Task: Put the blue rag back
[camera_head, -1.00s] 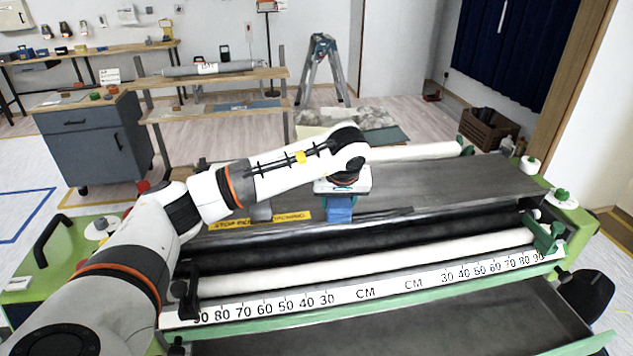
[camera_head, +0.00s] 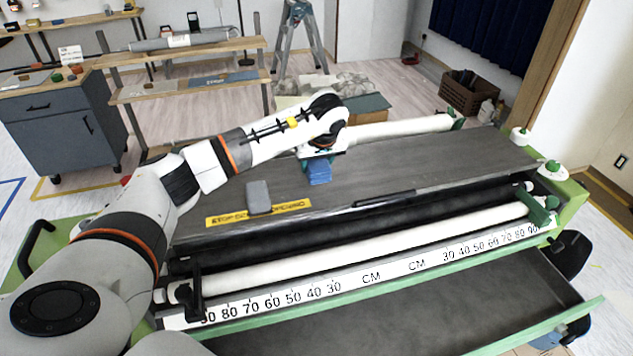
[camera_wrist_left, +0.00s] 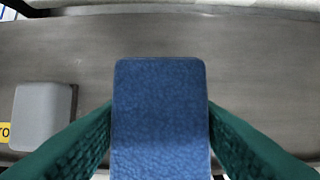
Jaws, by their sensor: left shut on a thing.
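The blue rag (camera_head: 319,172) is a small folded block above the dark grey top plate (camera_head: 420,165) of the pasting machine. My left gripper (camera_head: 320,156) is shut on it. In the left wrist view the blue rag (camera_wrist_left: 160,115) sits between the two green fingers of my left gripper (camera_wrist_left: 160,135). The plate lies behind it; the frames do not clearly show whether the rag touches it. My right gripper is not in view.
A grey block (camera_head: 259,197) lies on the plate left of the rag, by a yellow label (camera_head: 258,213). White rollers (camera_head: 370,245), a ruler strip (camera_head: 365,280) and an open tray (camera_head: 450,305) are nearer. A wooden shelf (camera_head: 190,95) and stepladder (camera_head: 300,35) stand behind.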

